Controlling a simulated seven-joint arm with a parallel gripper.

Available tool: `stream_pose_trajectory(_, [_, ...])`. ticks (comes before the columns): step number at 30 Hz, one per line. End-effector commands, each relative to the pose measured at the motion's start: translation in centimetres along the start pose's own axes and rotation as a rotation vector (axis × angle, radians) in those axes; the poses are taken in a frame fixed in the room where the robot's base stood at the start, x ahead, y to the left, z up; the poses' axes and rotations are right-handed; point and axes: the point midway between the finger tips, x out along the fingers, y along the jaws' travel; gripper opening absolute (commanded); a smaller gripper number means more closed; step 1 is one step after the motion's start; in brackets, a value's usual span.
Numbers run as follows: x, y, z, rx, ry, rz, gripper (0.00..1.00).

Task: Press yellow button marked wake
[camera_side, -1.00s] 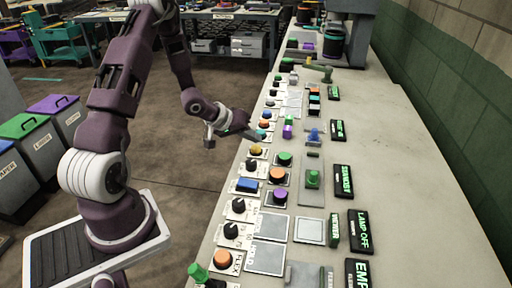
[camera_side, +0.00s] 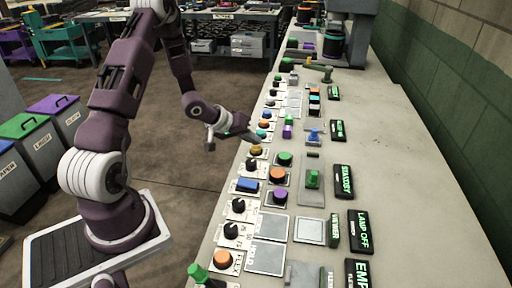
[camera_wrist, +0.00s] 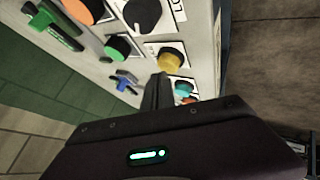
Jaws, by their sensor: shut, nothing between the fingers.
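The yellow button (camera_side: 256,150) is a round cap on a white plate near the left edge of the console in the side view. It also shows in the wrist view (camera_wrist: 172,58), just beyond the fingertips; its label is not legible. My gripper (camera_side: 257,139) is shut and empty, its tips close to the yellow button, just behind it in the side view. In the wrist view the dark shut fingers (camera_wrist: 161,80) end beside the button's lower left. I cannot tell whether they touch it.
A black knob (camera_side: 251,165) is beside the yellow button on the near side. A green button (camera_side: 285,158) is to its right, and an orange one (camera_side: 277,175) is nearer. Teal and orange buttons lie beyond. The console's right side (camera_side: 410,170) is mostly bare.

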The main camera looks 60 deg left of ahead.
Motion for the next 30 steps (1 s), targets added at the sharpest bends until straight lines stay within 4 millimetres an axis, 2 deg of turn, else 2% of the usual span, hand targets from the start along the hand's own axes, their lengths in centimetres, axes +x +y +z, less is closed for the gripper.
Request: stream_pose_trajectory(30, [0.56,-0.42,0.41,0.000,0.000,0.000,0.00])
